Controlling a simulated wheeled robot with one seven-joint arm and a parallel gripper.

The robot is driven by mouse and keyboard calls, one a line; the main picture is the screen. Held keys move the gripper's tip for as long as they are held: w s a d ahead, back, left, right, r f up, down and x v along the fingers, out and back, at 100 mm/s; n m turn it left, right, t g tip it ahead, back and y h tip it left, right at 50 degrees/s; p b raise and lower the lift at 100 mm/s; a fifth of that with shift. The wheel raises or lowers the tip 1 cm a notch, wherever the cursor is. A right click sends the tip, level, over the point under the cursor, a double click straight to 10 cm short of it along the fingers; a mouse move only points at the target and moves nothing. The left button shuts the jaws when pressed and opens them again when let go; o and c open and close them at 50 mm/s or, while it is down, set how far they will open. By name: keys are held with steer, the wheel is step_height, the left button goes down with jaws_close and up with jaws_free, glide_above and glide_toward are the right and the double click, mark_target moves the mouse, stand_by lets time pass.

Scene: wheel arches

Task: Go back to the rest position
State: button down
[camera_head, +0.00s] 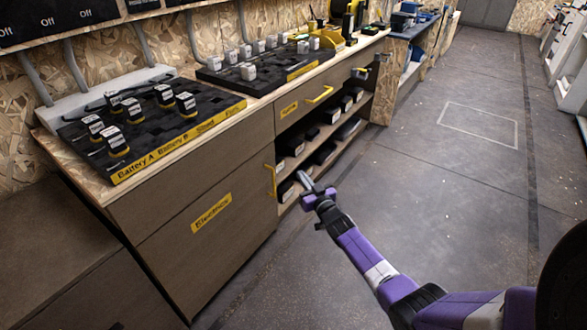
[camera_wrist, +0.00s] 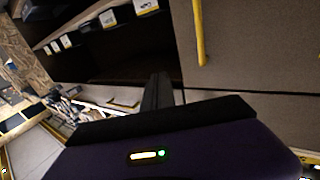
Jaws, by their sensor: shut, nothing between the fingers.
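My gripper (camera_head: 305,181) is at the end of my purple arm, in front of the wooden workbench (camera_head: 238,137). In the head view it appears beside the yellow vertical handle (camera_head: 271,181) of the lower cabinet door, a little to its right. In the wrist view my gripper's dark fingers (camera_wrist: 158,92) are together with nothing between them. The same yellow handle (camera_wrist: 199,32) shows above and to the right of the fingers, apart from them.
Open shelves (camera_head: 322,142) with several dark bins lie behind my gripper. A drawer with a yellow handle (camera_head: 320,94) is above them. Battery trays (camera_head: 150,122) stand on the bench top. The grey floor (camera_head: 400,200) to the right is clear.

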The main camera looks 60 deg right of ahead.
steer(key=s+p, duration=0.1)
steer(key=s, duration=0.2)
steer(key=shift+s+a, duration=0.1)
